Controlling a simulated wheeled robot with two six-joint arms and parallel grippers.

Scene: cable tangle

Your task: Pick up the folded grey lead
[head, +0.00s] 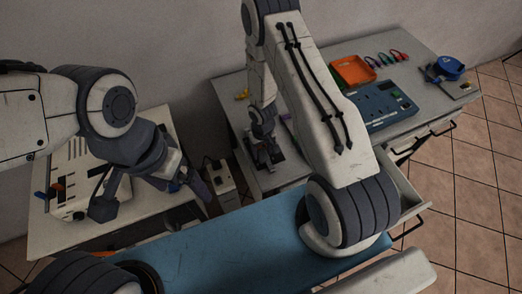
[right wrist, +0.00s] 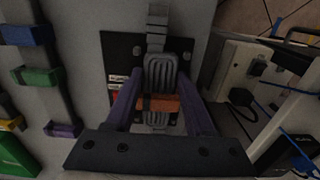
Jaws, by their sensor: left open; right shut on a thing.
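The folded grey lead (right wrist: 161,72) shows in the right wrist view as a ribbed grey bundle with an orange band (right wrist: 158,103) round it. It is over a dark plate (right wrist: 118,50) on the pale table top. My right gripper (right wrist: 160,97) has one finger on each side of the bundle and is shut on it. Whether the lead is clear of the plate I cannot tell. In the head view my right gripper (head: 266,154) is low over the table, and the lead is too small to make out. My left gripper (head: 197,184) is open and empty beside the left table.
An orange tray (head: 353,70), a blue-grey device (head: 380,104) and a blue clamp-like thing (head: 449,67) are on the right table. A pale box (head: 219,177) with sockets stands between the tables. Coloured clips (right wrist: 37,76) lie left in the right wrist view.

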